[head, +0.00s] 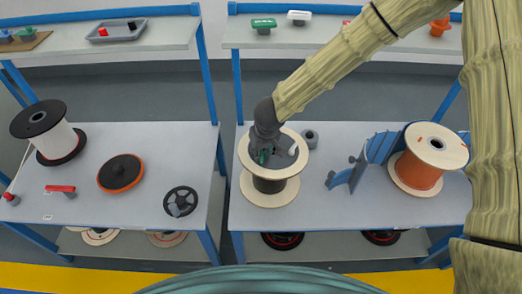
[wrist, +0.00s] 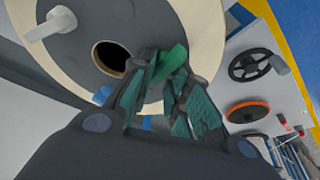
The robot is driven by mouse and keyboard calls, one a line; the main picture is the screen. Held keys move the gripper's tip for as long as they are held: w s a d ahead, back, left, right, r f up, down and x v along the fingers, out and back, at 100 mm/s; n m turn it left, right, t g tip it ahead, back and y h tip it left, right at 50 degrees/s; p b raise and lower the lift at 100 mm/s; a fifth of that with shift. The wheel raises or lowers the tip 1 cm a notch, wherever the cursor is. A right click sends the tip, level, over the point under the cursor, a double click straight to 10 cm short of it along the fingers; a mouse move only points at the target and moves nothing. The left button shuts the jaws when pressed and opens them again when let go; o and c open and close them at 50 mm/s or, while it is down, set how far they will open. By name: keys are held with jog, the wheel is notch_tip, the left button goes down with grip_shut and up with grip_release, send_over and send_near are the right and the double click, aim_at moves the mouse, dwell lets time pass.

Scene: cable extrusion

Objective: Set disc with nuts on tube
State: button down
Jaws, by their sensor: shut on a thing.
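A grey disc (wrist: 92,85) with a round hole lies on top of a pale-flanged spool (head: 270,188) wound with dark cable. A white nut (wrist: 52,25) with a handle stands on the disc; it also shows in the head view (head: 293,150). My gripper (head: 264,157) reaches down over the spool top. In the wrist view its fingers (wrist: 165,85) are shut on a green nut (wrist: 171,62) beside the hole. The fingers hide part of the disc, and I cannot tell whether the green nut touches it. I cannot make out the tube for certain.
A grey ring-shaped piece (head: 310,138) stands behind the spool. Blue brackets (head: 375,150) and an orange spool (head: 418,172) are to the right. The left table holds a black-flanged spool (head: 45,130), an orange-black disc (head: 121,172) and a black handwheel (head: 181,201).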

jog(key=shift+f, duration=0.7)
dwell(0.5)
jog(key=shift+r+p, duration=0.85)
jog(key=shift+p, duration=0.45)
jog(key=shift+a+p, duration=0.4)
jog(key=shift+p, duration=0.3)
dwell(1.0)
jog(key=shift+x, duration=0.8)
dwell(0.7)
jog(key=c, duration=1.6)
grip_release()
jog(key=shift+s+d, duration=0.1)
jog(key=shift+s, duration=0.05)
jog(key=shift+c, duration=0.2)
jog(key=shift+p+v, duration=5.25)
jog(key=shift+v, duration=0.25)
